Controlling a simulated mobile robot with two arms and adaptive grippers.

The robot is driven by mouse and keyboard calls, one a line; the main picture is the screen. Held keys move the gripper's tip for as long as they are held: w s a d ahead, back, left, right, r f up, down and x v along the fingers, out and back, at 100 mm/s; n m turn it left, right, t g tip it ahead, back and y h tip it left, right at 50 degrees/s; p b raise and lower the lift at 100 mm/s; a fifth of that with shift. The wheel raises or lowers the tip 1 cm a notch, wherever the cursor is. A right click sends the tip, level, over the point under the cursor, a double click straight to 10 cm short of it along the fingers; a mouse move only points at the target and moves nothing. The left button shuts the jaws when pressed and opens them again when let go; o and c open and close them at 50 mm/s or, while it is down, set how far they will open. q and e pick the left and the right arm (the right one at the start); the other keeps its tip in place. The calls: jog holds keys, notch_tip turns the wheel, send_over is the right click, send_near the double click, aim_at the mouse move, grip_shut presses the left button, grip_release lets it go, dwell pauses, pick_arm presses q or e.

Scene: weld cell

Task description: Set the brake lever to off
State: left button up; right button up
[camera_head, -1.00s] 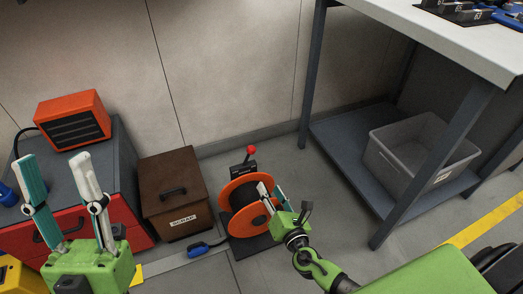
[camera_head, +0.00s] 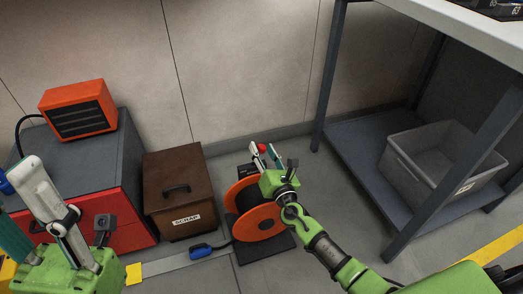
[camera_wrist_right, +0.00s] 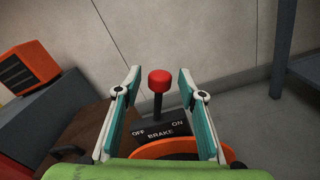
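The brake lever (camera_wrist_right: 159,95) is a black stalk with a red knob, standing on a black block labelled OFF at left, BRAKE in the middle and ON at right. In the right wrist view it leans slightly to the right, toward ON. The red knob also shows in the head view (camera_head: 262,148). My right gripper (camera_wrist_right: 159,82) is open, with one finger on each side of the lever and a gap to both. In the head view it hides most of the brake block. My left gripper (camera_head: 30,200) is at the lower left, away from the lever; its fingers stand apart.
The brake belongs to an orange cable reel (camera_head: 250,222) on the floor. A brown scrap box (camera_head: 173,205) stands left of it, beside a red cabinet with an orange heater (camera_head: 78,110). A workbench with a grey bin (camera_head: 420,165) on its shelf is at right.

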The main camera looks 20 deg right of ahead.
jog(key=shift+w, duration=0.75)
grip_shut()
